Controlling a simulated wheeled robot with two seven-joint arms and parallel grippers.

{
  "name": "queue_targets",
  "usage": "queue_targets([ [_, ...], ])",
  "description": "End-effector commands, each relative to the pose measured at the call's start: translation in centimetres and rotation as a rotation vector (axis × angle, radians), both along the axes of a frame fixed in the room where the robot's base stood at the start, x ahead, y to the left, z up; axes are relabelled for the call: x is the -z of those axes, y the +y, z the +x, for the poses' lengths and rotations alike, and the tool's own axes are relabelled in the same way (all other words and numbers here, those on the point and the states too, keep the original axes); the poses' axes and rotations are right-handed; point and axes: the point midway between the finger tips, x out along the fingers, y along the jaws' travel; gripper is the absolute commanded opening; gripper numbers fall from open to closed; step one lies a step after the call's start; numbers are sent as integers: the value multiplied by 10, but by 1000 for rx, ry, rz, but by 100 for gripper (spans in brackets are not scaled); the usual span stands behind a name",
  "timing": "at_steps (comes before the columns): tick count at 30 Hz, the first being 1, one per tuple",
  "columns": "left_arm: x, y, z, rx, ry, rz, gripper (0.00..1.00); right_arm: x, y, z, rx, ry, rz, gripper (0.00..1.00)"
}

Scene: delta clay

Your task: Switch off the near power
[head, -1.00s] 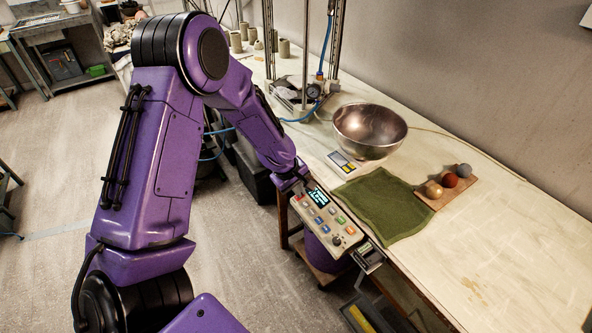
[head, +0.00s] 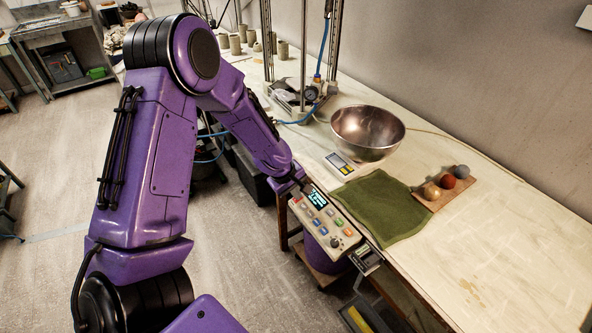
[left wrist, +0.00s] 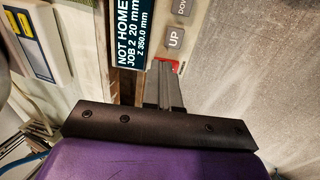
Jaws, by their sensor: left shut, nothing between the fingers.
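A pale control panel (head: 333,228) with a lit screen (head: 317,199), coloured keys and a dark knob (head: 335,242) is at the worktable's front edge. My left gripper (head: 304,189) reaches the panel's far end, beside the screen. In the left wrist view the gripper (left wrist: 164,66) is shut and empty. Its tips lie over or against a red part (left wrist: 176,67) of the panel, mostly hidden behind them. Whether they touch it I cannot tell. The grey UP key (left wrist: 176,38) is beside the tips. The screen (left wrist: 129,35) reads NOT HOME, JOB 2. My right gripper is not in view.
On the table, a green cloth (head: 380,205) lies beside the panel. A metal bowl (head: 367,132), a small scale (head: 341,163) and a board with three balls (head: 440,192) stand beyond. A metal frame with blue hose (head: 302,120) rises behind my left arm.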

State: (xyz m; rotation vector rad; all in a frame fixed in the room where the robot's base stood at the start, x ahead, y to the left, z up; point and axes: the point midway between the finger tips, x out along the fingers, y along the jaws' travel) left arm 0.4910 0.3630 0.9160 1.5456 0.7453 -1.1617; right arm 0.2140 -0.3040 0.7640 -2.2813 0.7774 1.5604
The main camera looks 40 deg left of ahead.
Motion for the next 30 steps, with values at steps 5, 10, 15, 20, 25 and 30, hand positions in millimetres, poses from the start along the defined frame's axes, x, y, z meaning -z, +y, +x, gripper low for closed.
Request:
queue_targets([
  [5,-5,-4,-14,10,31,-9,0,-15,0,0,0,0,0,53],
  [10,-52,-7,-13,16,2,-2,0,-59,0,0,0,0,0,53],
  [15,-80,-3,-22,22,-8,5,0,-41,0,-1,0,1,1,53],
  [20,-113,1,-33,19,-9,5,0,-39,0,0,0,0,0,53],
  [25,-132,3,-40,19,-6,4,0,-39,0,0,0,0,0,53],
  [30,-136,4,-41,16,-6,3,0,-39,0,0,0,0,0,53],
])
